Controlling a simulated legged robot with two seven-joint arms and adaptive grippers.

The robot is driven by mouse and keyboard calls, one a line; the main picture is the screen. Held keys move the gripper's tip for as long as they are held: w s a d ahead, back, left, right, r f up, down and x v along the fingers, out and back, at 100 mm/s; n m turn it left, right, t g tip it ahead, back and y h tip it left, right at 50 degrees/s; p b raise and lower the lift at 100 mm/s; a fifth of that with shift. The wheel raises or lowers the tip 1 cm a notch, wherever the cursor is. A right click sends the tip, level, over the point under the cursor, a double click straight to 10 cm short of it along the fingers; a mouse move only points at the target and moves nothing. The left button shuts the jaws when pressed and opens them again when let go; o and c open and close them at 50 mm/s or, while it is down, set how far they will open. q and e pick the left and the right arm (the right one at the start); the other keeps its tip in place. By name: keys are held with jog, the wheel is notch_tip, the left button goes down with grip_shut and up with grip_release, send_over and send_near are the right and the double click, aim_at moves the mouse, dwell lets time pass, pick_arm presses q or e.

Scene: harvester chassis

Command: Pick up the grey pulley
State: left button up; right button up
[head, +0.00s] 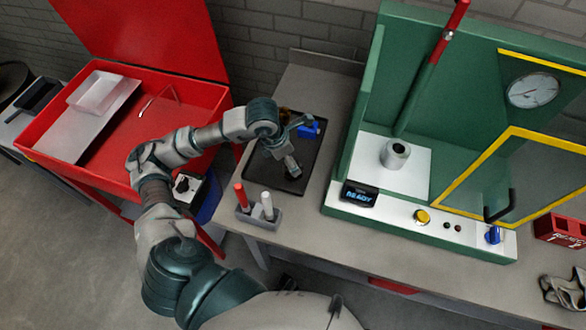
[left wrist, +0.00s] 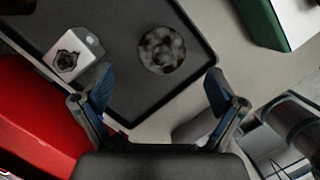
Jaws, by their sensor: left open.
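A round, mottled grey disc, apparently the grey pulley (left wrist: 161,50), lies flat on the black tray (left wrist: 110,80) in the left wrist view. It is ahead of my left gripper (left wrist: 158,95), beyond the gap between the fingertips and apart from them. The gripper is open and empty. In the head view, my left gripper (head: 292,168) hangs over the near part of the black tray (head: 268,180). It hides much of what lies below it, so I cannot make out the pulley there. My right gripper is not in view.
A square light metal part (left wrist: 68,58) lies left of the disc. A blue part (head: 310,127) is at the tray's far side. A holder (head: 258,217) with red and white handles stands in front. The green press (head: 350,150) stands right, the red cart (head: 120,100) left.

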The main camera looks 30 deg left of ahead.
aim_at(286, 174)
pick_arm(q)
jog(key=x, duration=0.6)
jog(key=shift+d, duration=0.1)
jog(key=c, duration=1.6)
jog(key=shift+r, duration=0.1)
jog(key=shift+c, duration=0.2)
